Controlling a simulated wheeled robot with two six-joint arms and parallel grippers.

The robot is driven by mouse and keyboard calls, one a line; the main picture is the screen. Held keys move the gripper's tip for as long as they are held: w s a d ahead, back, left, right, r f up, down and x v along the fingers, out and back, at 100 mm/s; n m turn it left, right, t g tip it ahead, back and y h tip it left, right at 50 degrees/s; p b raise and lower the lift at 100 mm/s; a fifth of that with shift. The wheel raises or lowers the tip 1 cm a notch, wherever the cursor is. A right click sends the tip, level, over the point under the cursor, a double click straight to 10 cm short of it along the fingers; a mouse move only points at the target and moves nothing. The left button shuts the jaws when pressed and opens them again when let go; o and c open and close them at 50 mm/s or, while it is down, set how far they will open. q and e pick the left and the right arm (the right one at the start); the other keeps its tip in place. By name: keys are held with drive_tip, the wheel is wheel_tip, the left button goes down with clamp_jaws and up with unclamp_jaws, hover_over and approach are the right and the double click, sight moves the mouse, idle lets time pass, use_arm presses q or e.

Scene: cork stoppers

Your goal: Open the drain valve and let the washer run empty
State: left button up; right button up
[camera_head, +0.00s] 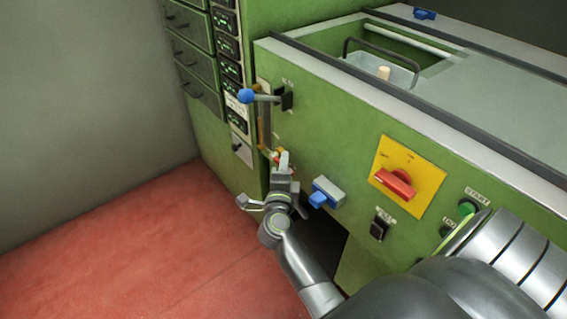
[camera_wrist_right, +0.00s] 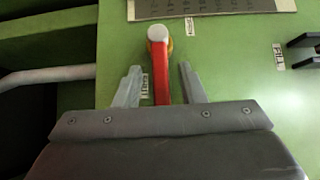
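The washer (camera_head: 330,130) is a green machine with an open tank at its top. The drain valve (camera_head: 268,153) shows as brass and red at its lower left front, partly hidden by my right gripper (camera_head: 281,170). In the right wrist view the valve's red lever (camera_wrist_right: 161,82) has a pale rounded end at the top and runs down between the fingers of the right gripper (camera_wrist_right: 160,80). Those fingers are apart, with a gap on each side of the lever. The lever's lower part is hidden behind the gripper body. My left gripper is not in view.
A blue-knobbed lever (camera_head: 246,96) sticks out above the valve. A blue-and-grey handle (camera_head: 327,192), a red switch (camera_head: 396,182) on a yellow plate and a green start button (camera_head: 467,208) are to the right. A wire-handled basket (camera_head: 398,75) sits in the tank. Red floor (camera_head: 130,250) is clear at left.

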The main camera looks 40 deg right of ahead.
clamp_jaws()
idle(0.5)
